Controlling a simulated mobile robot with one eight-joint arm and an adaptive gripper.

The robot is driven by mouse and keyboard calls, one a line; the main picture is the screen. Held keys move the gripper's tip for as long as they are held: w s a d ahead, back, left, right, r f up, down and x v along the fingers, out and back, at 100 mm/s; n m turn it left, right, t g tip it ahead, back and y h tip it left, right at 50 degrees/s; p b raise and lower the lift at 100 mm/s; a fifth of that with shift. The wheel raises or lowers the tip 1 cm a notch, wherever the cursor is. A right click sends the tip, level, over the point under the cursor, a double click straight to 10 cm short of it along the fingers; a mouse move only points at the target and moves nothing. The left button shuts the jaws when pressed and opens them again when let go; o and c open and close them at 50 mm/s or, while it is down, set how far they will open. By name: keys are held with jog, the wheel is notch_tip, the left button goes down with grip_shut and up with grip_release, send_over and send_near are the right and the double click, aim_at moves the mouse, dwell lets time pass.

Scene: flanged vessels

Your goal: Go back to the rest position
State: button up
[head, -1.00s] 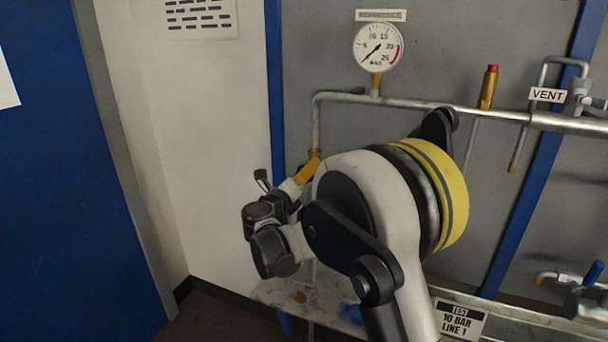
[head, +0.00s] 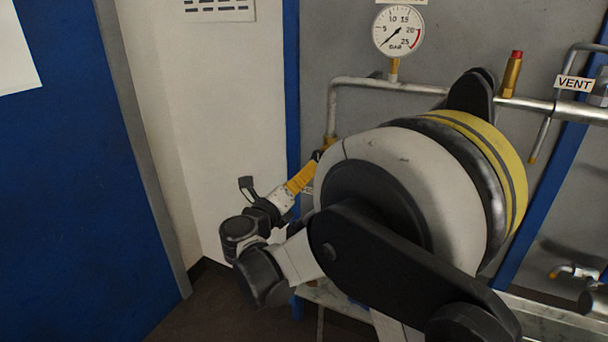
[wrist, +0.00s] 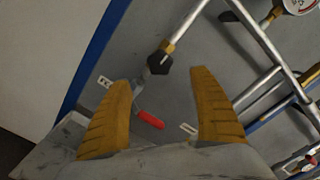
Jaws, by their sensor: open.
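My gripper (wrist: 164,115) shows in the wrist view as two yellow-brown ribbed fingers spread well apart, with nothing between the tips. Beyond them is a pipe fitting with a black knob (wrist: 159,62), and a red handle (wrist: 150,120) shows between the fingers, farther off. In the head view the yellow end of my gripper (head: 302,178) shows in front of the wall at the left end of the pipework. My own arm hides much of the middle of that view.
A pressure gauge (head: 399,30) stands above a metal pipe (head: 390,84). A brass fitting with a red top (head: 511,74) and a VENT label (head: 574,83) are at right. A blue door (head: 60,180) is at left. Dark floor (head: 215,310) shows at lower left.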

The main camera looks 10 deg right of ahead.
jog(key=s+d+f+m+g+y, duration=0.1)
jog(key=s+d+m+g+y, duration=0.15)
jog(key=s+d+m, duration=0.5)
jog(key=s+d+f+m+g+y, duration=0.15)
jog(key=s+d+m+g, duration=0.25)
jog(key=s+m, duration=0.7)
jog(key=s+a+f+m+y, duration=0.2)
jog(key=s+m+y, duration=0.1)
jog(key=s+m, duration=0.4)
jog(key=s+a+f+m+y, duration=0.2)
jog(key=s+m, duration=0.4)
jog(key=m, duration=0.7)
jog(key=shift+s+f+g+y, duration=0.35)
jog(key=shift+s+g+y, duration=0.1)
jog(key=shift+y, duration=0.35)
jog(key=shift+a, duration=0.1)
